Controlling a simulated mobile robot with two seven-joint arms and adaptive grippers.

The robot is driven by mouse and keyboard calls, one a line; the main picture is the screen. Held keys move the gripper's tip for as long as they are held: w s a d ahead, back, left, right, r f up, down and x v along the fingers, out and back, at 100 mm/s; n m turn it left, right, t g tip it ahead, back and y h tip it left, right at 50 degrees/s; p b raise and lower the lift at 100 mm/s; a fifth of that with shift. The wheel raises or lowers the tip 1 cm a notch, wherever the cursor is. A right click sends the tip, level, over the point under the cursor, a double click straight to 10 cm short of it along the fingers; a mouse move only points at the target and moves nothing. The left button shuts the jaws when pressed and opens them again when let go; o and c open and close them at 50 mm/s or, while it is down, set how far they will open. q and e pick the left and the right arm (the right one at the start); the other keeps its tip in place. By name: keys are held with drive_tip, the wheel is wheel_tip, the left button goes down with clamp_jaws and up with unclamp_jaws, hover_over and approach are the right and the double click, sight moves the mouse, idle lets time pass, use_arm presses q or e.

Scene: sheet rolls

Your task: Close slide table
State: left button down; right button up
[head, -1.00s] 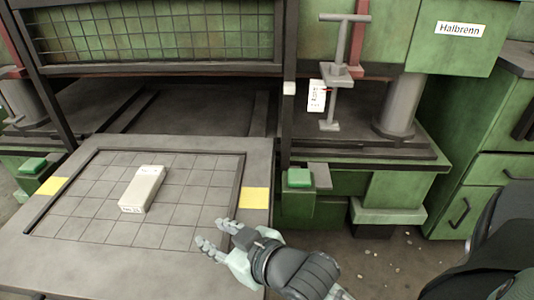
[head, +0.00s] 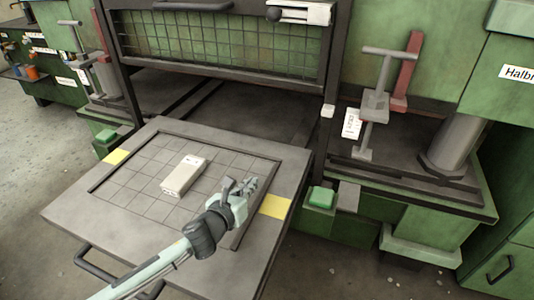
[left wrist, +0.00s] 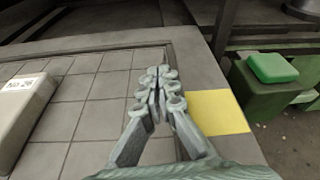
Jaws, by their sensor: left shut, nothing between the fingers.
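The grey slide table (head: 230,278) is pulled out in front of the green press and has a gridded plate with yellow patches at its sides. Its dark handle (head: 95,265) is at the front edge. A pale block (head: 184,176) lies on the grid; part of it shows at the left of the left wrist view (left wrist: 22,110). My left gripper (head: 243,186) is over the right part of the table, beside the right yellow patch (head: 275,207). In the left wrist view its fingers (left wrist: 157,78) are together and empty. My right gripper is not in view.
The dark press opening (head: 240,112) lies behind the table under a mesh guard (head: 220,45). A green button box (head: 321,197) stands close to the table's right side. A grey clamp (head: 375,105) and a thick column (head: 455,145) are at the right. Floor is clear at the left.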

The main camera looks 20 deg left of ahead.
use_arm(q)
drive_tip(key=shift+w+a+f+m, duration=0.15)
drive_tip(key=shift+a+f+m, duration=0.15)
drive_tip(key=shift+a+m, duration=0.35)
drive_tip(key=shift+w+a+f, duration=0.15)
drive_tip(key=shift+w+a, duration=0.05)
drive_tip(key=shift+w, duration=0.05)
approach(267, 158)
drive_tip(key=b+x, duration=0.1)
drive_tip(key=x, duration=0.4)
drive_tip(key=shift+d+f, duration=0.1)
drive_tip(key=shift+f, duration=0.05)
drive_tip(key=shift+w, duration=0.7)
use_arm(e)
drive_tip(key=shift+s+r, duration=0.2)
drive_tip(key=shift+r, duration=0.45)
use_arm(q)
drive_tip(key=shift+w, duration=0.15)
